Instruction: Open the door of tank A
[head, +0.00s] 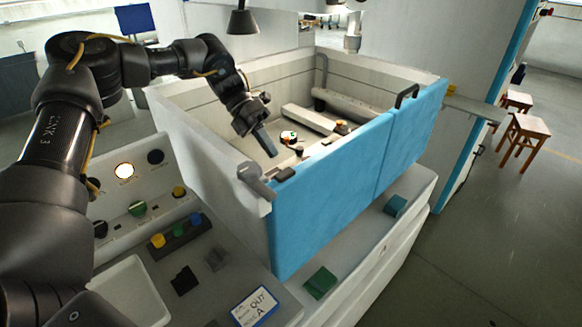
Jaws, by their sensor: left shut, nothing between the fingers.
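The tank (190,135) is a pale open-topped box with a blue front. A seam splits the front into a near blue panel (320,205) and a far blue panel (415,120). Both panels stand upright and look closed. A black handle (406,96) stands on the far panel's top edge, and a dark low piece (285,174) sits at the near panel's top. A grey rounded fitting (254,178) is at the near corner. My left gripper (267,145) is shut and empty, pointing down inside the tank behind the near panel. My right gripper is out of view.
A control panel (125,205) with knobs and a lit lamp is at left. Several small parts, including a round multicoloured one (288,137), lie in the tank. A sign reading "OUT A" (255,306) and a green block (320,282) lie in front. Floor at right is open before wooden stools (522,135).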

